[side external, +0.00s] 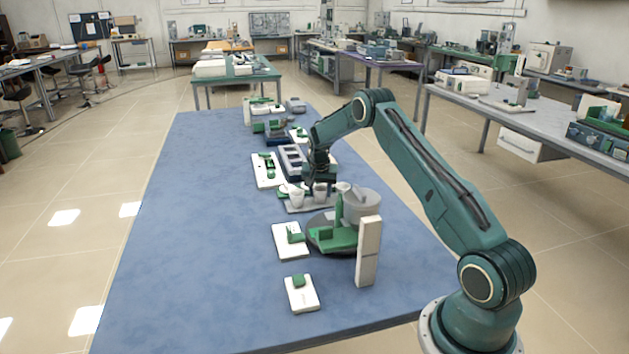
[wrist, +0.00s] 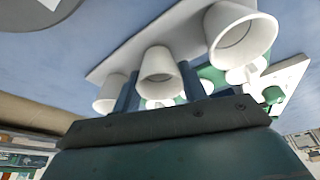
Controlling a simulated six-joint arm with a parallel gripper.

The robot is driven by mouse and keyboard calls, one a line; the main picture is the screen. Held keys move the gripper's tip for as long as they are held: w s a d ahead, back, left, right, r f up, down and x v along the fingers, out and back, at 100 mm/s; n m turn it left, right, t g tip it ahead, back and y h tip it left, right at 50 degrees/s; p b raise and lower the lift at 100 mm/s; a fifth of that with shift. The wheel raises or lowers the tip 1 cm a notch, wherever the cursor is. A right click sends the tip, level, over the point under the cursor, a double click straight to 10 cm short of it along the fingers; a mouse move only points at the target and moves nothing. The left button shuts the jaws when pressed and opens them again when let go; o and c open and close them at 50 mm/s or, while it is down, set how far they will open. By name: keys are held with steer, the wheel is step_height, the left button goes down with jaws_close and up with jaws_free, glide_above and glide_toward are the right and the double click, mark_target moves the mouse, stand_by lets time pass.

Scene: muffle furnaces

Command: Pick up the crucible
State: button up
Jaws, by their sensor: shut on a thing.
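Several white crucibles stand in a row on a pale flat tray (side external: 300,209) near the middle of the blue table. My gripper (side external: 320,179) reaches down over the middle crucible (side external: 320,194). In the wrist view, the two dark blue fingers of my gripper (wrist: 158,82) sit on either side of this crucible (wrist: 160,66) and are shut on it. I cannot tell whether it is clear of the tray. Another crucible (wrist: 240,34) is close on the right of that view, and one (wrist: 108,94) is on the left, partly behind a finger.
A grey cylindrical vessel on a green and dark round device (side external: 335,238) stands close in front of the tray, with an upright white block (side external: 369,250) beside it. White plates with green parts (side external: 290,241) lie nearby. The table's left side (side external: 190,230) is clear.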

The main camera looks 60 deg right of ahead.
mark_target(319, 202)
step_height(319, 202, up, 20)
steer(key=shift+f, duration=0.15)
stand_by(0.4)
steer(key=shift+a+f, duration=0.1)
steer(key=shift+a, duration=0.05)
stand_by(0.5)
steer(key=s+a+f, duration=0.4)
steer(key=a+f, duration=0.1)
steer(key=a, duration=0.3)
steer(key=s+a+f, duration=0.5)
steer(key=a, duration=0.4)
steer(key=shift+a+f, duration=0.25)
steer(key=shift+a, duration=0.05)
steer(key=shift+f, duration=0.1)
steer(key=shift+f, duration=2.8)
steer(key=shift+f, duration=0.5)
